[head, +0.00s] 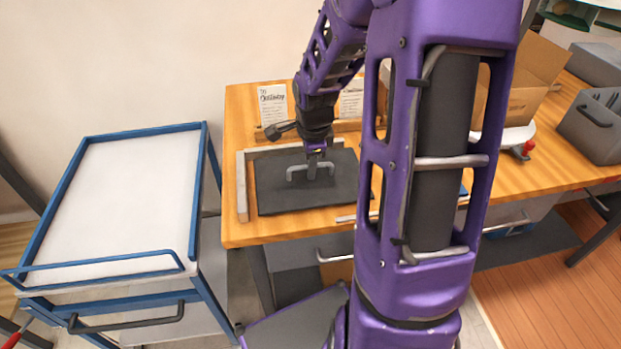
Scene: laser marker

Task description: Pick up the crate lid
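A flat dark grey panel, which looks like the crate lid (275,195), lies on the wooden table. A lighter grey bar-shaped handle (297,172) stands on its middle. My gripper (313,172) points down over the panel, at the handle. Its narrow fingers overlap the handle in the picture. I cannot tell whether they are closed on it or only around it. The panel looks flat on the table. Its right edge is partly hidden behind my purple arm.
A pale L-shaped rail (242,188) borders the panel's left and back sides. Two printed cards (273,104) stand behind. A white-topped blue cart (120,200) is at left. A cardboard box (535,75) and a grey crate (592,128) stand at right on the table (285,228).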

